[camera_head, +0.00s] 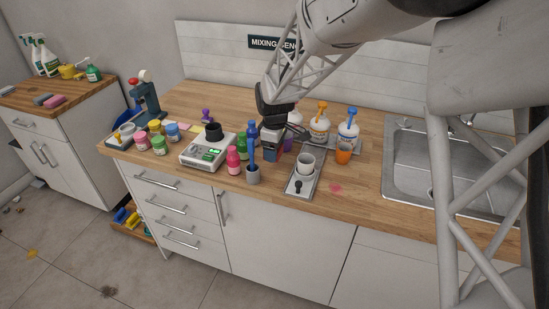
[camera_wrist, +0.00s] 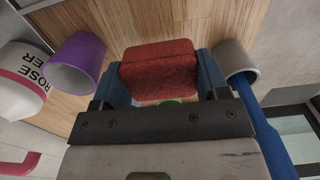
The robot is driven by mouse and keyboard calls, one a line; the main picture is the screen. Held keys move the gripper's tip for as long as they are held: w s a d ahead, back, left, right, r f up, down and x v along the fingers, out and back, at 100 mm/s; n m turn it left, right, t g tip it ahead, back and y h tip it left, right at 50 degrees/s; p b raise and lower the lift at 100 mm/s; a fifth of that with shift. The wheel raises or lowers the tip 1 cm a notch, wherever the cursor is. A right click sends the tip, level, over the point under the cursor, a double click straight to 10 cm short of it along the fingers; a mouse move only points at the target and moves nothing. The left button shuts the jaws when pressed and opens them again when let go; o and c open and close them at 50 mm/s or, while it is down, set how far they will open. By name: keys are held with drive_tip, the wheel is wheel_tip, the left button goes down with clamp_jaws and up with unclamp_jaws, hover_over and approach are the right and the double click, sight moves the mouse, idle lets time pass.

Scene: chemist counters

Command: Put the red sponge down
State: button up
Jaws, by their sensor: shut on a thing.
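My gripper (camera_head: 272,146) is low over the middle of the wooden counter (camera_head: 228,106) in the head view, among cups and bottles. In the wrist view, the red sponge (camera_wrist: 160,68) is a rough dark-red block held between the two blue fingers of my gripper (camera_wrist: 160,78). The fingers press on its left and right sides. In the head view the sponge is too small and covered by the fingers to make out clearly. I cannot tell whether its underside touches the counter.
A grey cup with a blue-handled tool (camera_head: 253,174) stands close by. A purple cup (camera_wrist: 82,58) and a white bottle (camera_wrist: 18,85) are on the wrist view's left. A metal tray (camera_head: 297,193) with a white cup (camera_head: 305,165), pump bottles, a scale (camera_head: 205,152) and a sink surround the spot.

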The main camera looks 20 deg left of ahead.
sight(275, 165)
drive_tip(key=shift+f, duration=0.1)
drive_tip(key=shift+f, duration=1.75)
drive_tip(key=shift+f, duration=0.15)
drive_tip(key=o, duration=1)
drive_tip(key=shift+o, duration=0.2)
wheel_tip(275, 165, up, 12)
drive_tip(key=shift+r, duration=0.15)
